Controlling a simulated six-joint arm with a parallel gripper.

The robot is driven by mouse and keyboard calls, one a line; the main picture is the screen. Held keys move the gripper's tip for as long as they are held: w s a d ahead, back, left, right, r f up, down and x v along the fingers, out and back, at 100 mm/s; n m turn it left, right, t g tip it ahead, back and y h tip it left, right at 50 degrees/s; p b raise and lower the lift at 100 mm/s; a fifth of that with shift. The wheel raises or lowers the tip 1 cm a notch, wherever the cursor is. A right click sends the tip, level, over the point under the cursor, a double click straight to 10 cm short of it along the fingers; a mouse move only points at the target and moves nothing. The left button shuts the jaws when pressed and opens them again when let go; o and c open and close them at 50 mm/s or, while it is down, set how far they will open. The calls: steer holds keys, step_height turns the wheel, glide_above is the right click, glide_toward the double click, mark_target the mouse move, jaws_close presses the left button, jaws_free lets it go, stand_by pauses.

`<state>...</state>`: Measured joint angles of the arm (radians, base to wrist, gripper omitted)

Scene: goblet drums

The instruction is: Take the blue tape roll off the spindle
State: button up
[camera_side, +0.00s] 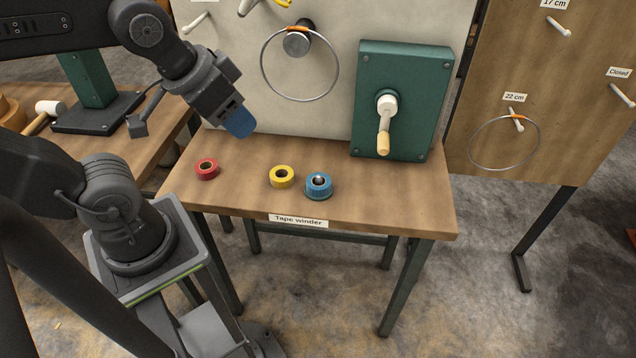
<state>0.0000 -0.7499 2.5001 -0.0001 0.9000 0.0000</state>
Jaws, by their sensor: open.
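The blue tape roll (311,191) sits around a short spindle (320,179) on the wooden table. The spindle's rounded metal top shows in the roll's hole. My gripper (239,124), dark with blue fingertips, is up and to the left of the roll in the picture, apart from it. It is open and nothing shows between its fingers. The gap between the fingers is hard to see from this side.
A yellow tape roll (273,183) is just left of the blue one, and a red roll (207,175) is farther left. A green crank box (400,75) stands behind to the right. A metal hoop (264,76) hangs on the back panel. The table's right front is clear.

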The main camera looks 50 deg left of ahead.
steer(key=shift+o, duration=0.2)
steer(key=o, duration=0.8)
steer(key=shift+o, duration=0.2)
steer(key=m+g+y, duration=0.4)
steer(key=m, duration=1.9)
glide_above(319, 179)
steer(key=s+d, duration=0.2)
steer(key=d, duration=0.3)
step_height(319, 179, down, 16)
steer(key=x, duration=0.8)
steer(key=shift+a+f, duration=0.2)
steer(key=shift+a, duration=0.1)
steer(key=shift+w+x, duration=0.2)
steer(key=shift+x, duration=2.35)
